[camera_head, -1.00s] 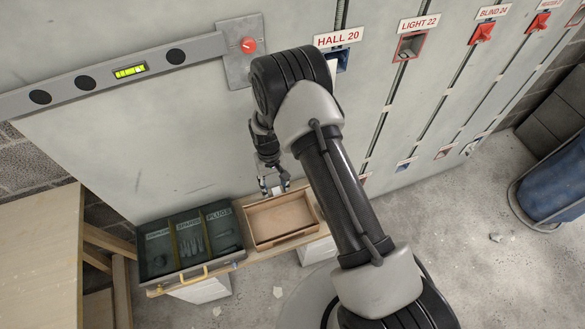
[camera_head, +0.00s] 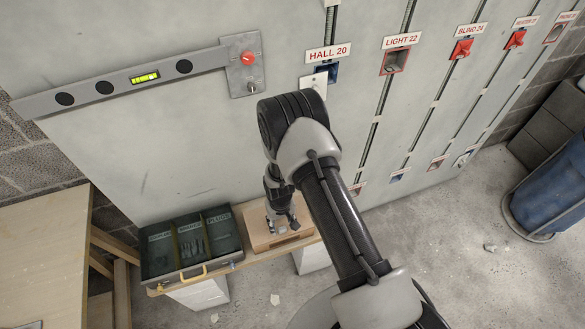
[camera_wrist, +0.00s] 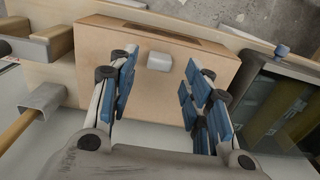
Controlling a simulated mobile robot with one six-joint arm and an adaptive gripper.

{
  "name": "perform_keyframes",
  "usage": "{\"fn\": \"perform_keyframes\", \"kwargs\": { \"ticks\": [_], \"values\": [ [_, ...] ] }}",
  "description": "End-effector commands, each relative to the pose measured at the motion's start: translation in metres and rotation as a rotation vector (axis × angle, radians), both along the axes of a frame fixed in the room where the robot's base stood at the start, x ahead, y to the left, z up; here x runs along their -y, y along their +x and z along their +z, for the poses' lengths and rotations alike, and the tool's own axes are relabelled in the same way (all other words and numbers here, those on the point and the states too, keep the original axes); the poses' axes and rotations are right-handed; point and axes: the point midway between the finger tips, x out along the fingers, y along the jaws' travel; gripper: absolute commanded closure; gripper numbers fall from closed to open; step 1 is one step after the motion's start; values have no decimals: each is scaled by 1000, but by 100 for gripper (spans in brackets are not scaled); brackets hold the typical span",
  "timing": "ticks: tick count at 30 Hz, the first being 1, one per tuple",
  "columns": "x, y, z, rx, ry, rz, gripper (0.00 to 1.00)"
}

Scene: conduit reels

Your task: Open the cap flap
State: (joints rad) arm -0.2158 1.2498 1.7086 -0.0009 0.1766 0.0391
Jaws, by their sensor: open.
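A light wooden box (camera_head: 258,228) stands on the low bench against the grey wall panel. Its top looks like a flat board with a small pale knob (camera_wrist: 160,61) and a dark slot (camera_wrist: 150,32) along the edge away from the wall. No label shows whether this board is the cap flap. My gripper (camera_head: 282,228) is just over the box, pointing down. In the wrist view, its blue-padded fingers (camera_wrist: 157,88) are apart, with the knob between and slightly beyond them. Nothing is held. Whether the fingertips touch the board I cannot tell.
A dark compartment tray (camera_head: 190,246) with labelled sections stands close left of the box. A spirit level (camera_head: 125,84) and a plate with a red knob (camera_head: 247,60) are on the panel above. A blue bin (camera_head: 555,190) stands far right.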

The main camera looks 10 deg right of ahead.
Motion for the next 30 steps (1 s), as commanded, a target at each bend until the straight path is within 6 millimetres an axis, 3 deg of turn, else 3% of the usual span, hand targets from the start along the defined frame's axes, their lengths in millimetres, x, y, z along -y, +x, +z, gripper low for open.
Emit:
{"fn": "perform_keyframes", "kwargs": {
  "ticks": [3,20,30],
  "values": [
    [0,-1,27,-2,0,0,55],
    [0,-2,139,-3,-1,0,55],
    [9,8,204,38,8,-19,55]
  ]
}}
